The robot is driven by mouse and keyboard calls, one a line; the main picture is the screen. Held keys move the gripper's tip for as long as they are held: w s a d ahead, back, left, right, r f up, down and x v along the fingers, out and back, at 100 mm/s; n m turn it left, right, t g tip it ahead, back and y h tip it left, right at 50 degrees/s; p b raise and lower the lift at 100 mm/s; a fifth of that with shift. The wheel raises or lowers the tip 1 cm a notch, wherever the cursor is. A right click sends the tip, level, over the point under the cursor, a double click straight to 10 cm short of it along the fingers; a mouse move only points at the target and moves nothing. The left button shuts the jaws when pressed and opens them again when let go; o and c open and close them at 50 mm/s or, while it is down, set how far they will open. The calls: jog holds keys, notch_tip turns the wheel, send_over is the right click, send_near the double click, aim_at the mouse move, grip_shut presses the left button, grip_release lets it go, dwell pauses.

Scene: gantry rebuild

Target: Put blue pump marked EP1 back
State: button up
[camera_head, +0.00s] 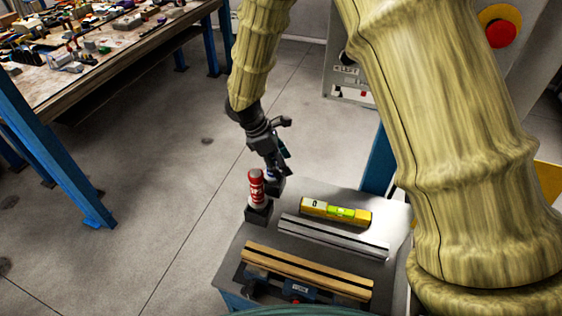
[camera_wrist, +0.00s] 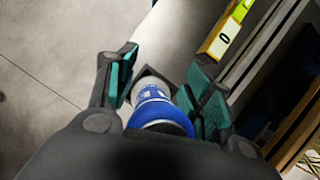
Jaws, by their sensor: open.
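The blue pump (camera_wrist: 160,112) stands between the open fingers of my gripper (camera_wrist: 164,78) in the wrist view, with pale lettering on its body that is too blurred to read. Gaps show between it and the green finger pads. Its far end meets a dark square holder (camera_wrist: 152,72). In the head view my gripper (camera_head: 277,158) is over the table's far left corner and hides most of the pump. A dark holder (camera_head: 275,186) shows below it there.
A red pump (camera_head: 257,188) stands in a black holder (camera_head: 259,213) just in front. A yellow level (camera_head: 336,211), a metal rail (camera_head: 333,237) and a wooden bar (camera_head: 305,270) lie on the grey table (camera_head: 232,262). A cluttered workbench (camera_head: 100,75) stands at the back left.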

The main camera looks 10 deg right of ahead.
aim_at(265, 173)
jog(key=b+v, duration=0.3)
jog(key=v, duration=1)
jog(key=shift+d, duration=0.2)
